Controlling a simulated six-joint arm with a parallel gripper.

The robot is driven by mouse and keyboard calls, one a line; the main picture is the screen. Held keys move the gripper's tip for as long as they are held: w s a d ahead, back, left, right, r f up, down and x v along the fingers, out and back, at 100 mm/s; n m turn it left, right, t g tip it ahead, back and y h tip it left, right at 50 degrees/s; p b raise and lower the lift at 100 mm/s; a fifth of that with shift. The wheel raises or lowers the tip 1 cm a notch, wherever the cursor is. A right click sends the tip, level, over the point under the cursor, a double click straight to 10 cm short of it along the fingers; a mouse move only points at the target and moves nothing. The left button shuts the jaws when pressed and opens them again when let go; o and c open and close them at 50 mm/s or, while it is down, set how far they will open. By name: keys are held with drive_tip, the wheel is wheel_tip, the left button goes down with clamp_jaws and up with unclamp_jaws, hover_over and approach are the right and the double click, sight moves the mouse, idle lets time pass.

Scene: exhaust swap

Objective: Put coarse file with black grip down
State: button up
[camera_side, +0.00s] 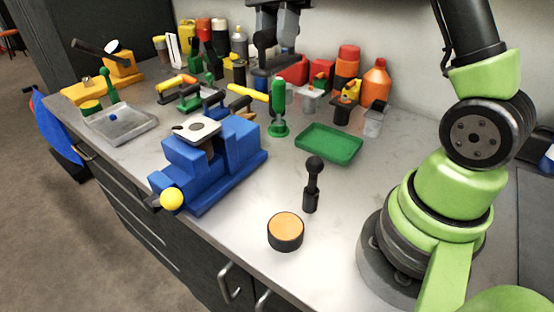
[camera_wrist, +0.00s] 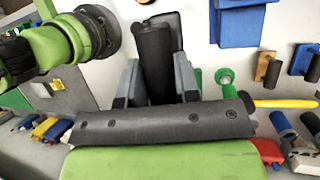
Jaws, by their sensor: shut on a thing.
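My gripper (camera_wrist: 158,82) is shut on a dark, cylindrical grip, which I take for the coarse file with black grip (camera_wrist: 153,55). The grip shows between the two grey fingers in the wrist view. The rest of the file is mostly hidden or hard to make out. In the side view my gripper (camera_side: 276,32) is at the top edge, above the back of the bench. Whether the file touches anything there cannot be told.
A blue vise (camera_side: 215,160) stands at the front, with a pale plate on top. A green tray (camera_side: 329,144), a black-handled tool (camera_side: 312,185) and an orange-topped round tin (camera_side: 285,232) are to its right. Bottles crowd the back wall. Clear worktop lies around the tin.

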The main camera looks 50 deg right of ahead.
wheel_tip(320, 180, down, 25)
drive_tip(key=shift+f, duration=0.1)
drive_tip(key=shift+f, duration=0.15)
idle(0.4)
drive_tip(key=o, duration=0.8)
drive_tip(key=shift+o, duration=0.2)
